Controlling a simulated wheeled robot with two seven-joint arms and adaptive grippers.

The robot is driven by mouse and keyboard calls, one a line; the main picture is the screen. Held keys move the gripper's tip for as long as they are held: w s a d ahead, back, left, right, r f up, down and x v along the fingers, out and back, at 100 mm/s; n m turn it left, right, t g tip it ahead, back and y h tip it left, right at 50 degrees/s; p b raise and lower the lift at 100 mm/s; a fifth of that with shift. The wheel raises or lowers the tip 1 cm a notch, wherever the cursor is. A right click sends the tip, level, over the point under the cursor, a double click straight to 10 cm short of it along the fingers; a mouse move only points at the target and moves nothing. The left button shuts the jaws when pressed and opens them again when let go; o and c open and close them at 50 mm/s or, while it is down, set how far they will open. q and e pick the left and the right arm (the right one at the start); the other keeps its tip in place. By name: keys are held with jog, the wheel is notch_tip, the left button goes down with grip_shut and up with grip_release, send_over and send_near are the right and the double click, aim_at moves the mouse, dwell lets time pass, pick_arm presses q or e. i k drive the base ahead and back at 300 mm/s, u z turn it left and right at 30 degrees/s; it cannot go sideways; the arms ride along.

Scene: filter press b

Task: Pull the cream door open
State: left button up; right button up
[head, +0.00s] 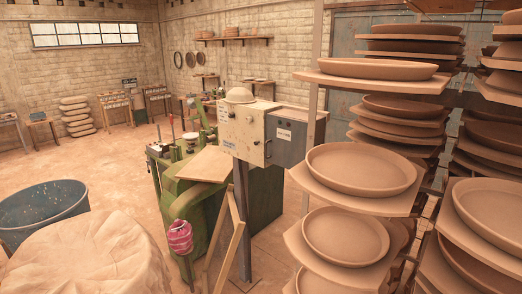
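A cream door (241,137) forms the front of a control cabinet on a dark post, near the middle of the head view. It appears shut, with small knobs and labels on its face. A small dark latch or handle shows near its right edge, too small to make out clearly. A grey panel (287,141) with labels adjoins it on the right. A rounded cream object sits on top of the cabinet. Neither of my grippers is in view.
A green machine (262,207) stands behind and below the cabinet, with a board leaning in front. Racks of clay dishes (362,168) crowd the right. A blue tub (42,212) and a cloth-covered mound (90,258) stand at the left.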

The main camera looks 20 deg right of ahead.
aim_at(240, 139)
jog(key=z, duration=0.75)
jog(key=i, duration=0.35)
jog(key=u, duration=0.05)
